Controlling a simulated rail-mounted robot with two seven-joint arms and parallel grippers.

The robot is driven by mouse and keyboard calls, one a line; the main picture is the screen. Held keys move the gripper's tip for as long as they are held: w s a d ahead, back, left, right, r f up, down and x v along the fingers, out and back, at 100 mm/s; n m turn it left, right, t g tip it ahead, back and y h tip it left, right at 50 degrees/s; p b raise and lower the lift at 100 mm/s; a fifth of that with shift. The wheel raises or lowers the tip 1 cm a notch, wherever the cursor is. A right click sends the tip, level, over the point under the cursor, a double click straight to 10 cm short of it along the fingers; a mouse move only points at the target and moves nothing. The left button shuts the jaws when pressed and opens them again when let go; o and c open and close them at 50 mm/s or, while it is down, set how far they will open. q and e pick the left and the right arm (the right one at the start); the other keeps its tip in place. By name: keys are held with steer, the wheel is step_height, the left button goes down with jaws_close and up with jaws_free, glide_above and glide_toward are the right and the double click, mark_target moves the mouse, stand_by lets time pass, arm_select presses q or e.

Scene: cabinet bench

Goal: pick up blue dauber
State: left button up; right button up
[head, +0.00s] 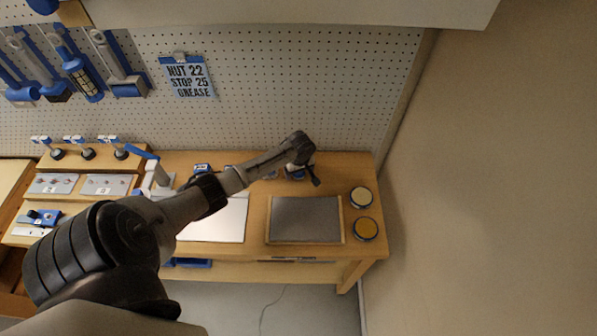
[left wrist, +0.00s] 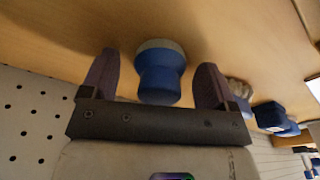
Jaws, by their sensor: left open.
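The blue dauber (left wrist: 160,80), with a blue waisted body and a pale round pad, shows in the left wrist view on the wooden bench. It sits between the two dark fingers of my left gripper (left wrist: 156,64), with a gap visible on each side. The gripper is open. In the head view my left gripper (head: 313,179) is at the back right of the bench, and its arm hides most of what stands there. Which blue bit beside it is the dauber I cannot tell. My right gripper is not in view.
In the left wrist view a second blue piece with a pale top (left wrist: 239,90) and a dark blue block (left wrist: 270,116) stand close by. A grey mat (head: 305,219) and two round tins (head: 361,197) lie at the bench's right. A pegboard (head: 300,80) rises behind.

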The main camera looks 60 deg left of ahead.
arm_select(q)
steer(key=shift+c, duration=0.2)
steer(key=c, duration=1)
steer(key=shift+o, duration=0.2)
steer(key=shift+r, duration=0.15)
step_height(320, 180, up, 4)
steer(key=shift+r+p, duration=0.2)
steer(key=shift+p, duration=0.2)
steer(key=w+d+r, duration=0.3)
steer(key=d+r, duration=0.3)
steer(key=d, duration=0.5)
steer(key=shift+w+r, duration=0.2)
steer(key=shift+w, duration=0.1)
steer(key=shift+d, duration=0.1)
